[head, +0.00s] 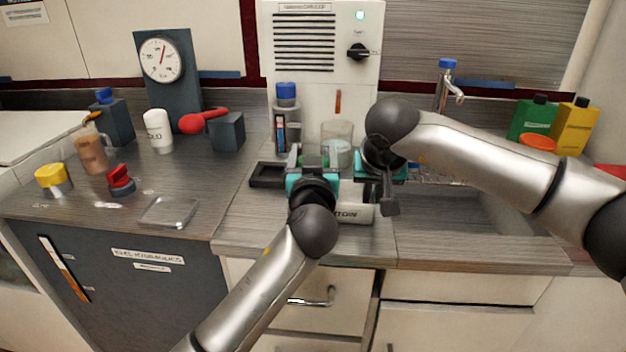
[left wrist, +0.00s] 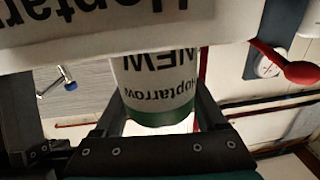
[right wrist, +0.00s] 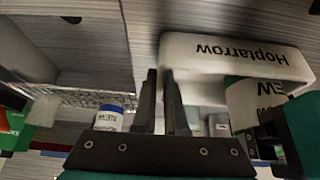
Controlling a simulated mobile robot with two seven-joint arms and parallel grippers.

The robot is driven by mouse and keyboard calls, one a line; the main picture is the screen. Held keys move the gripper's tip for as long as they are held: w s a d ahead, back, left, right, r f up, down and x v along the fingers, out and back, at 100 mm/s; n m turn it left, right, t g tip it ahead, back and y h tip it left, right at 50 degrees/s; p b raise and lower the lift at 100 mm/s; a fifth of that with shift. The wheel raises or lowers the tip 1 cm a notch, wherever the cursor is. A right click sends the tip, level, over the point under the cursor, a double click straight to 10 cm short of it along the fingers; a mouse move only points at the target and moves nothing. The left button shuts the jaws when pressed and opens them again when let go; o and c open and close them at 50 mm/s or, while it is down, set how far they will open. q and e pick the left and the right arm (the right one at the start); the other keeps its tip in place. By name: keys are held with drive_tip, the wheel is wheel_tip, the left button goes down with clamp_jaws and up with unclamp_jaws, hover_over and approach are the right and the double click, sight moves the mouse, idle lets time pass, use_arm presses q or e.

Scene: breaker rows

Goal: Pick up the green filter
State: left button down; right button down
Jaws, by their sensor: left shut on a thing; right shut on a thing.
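The green filter is a white cylinder with a green end and the words "NEW Hoptarrow". It shows in the left wrist view (left wrist: 155,85) between the fingers of my left gripper (head: 311,155), which is shut on it. The filter also shows in the right wrist view (right wrist: 246,98). In the head view it is mostly hidden by that gripper. My right gripper (right wrist: 161,75) is close beside, to the right in the head view. Its fingers are nearly together, and what lies between them cannot be made out.
A white block marked "Hoptarrow" (right wrist: 235,58) lies just in front of my left gripper. A clear beaker (head: 340,148) stands behind the grippers, and a blue-capped cylinder (head: 286,92) stands at back left. The sink (head: 470,205) is at right. A glass dish (head: 168,212) lies left.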

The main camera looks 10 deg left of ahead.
use_arm(q)
wheel_tip(320, 180, up, 10)
idle(0.6)
drive_tip(key=shift+r, duration=0.1)
use_arm(e)
drive_tip(key=c, duration=0.9)
unclamp_jaws()
